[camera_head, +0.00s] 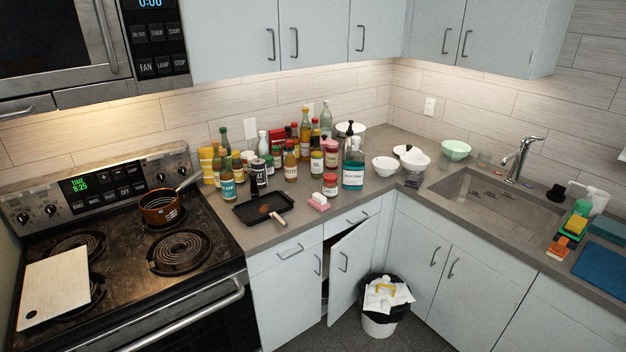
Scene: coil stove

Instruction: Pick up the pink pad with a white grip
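The pink pad with a white grip (318,203) lies on the grey counter near its front edge, left of the corner. Its pink part is below and the white grip is on top. It sits just in front of a small jar with a red lid (330,186). Neither of my grippers shows in the head view.
A black pan (262,208) lies left of the pad, and a soap bottle (353,170) and several bottles and jars stand behind it. Below, a cabinet door (352,265) stands open beside a bin (382,305). The stove (125,235) is at left, the sink (480,195) at right.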

